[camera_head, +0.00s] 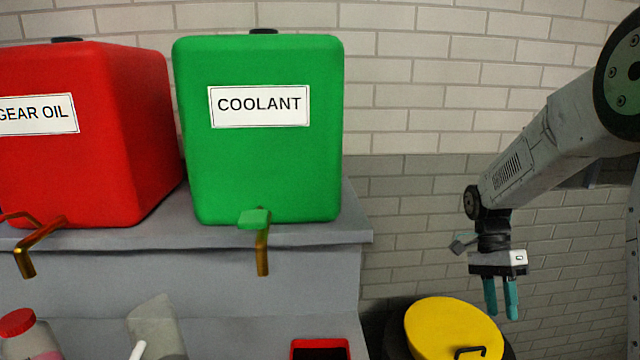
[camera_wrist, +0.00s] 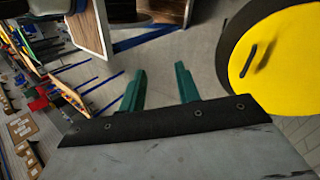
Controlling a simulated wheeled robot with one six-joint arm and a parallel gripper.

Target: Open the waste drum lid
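The waste drum lid (camera_head: 445,328) is yellow and round, on a dark drum at the bottom of the head view. It has a dark bar handle (camera_head: 470,351) near its front edge. The lid also shows at the right of the wrist view (camera_wrist: 285,60), with its handle (camera_wrist: 249,62). It looks seated on the drum. My gripper (camera_head: 502,312) hangs above and to the right of the lid, fingers pointing down, not touching it. In the wrist view its two teal fingers (camera_wrist: 160,82) are apart with nothing between them.
A green coolant tank (camera_head: 262,165) and a red gear oil tank (camera_head: 70,170) stand on a grey shelf (camera_head: 300,236) at left, with taps at the front. A jug (camera_head: 158,325) and a red tray (camera_head: 320,349) sit below. A brick wall (camera_head: 420,130) is behind.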

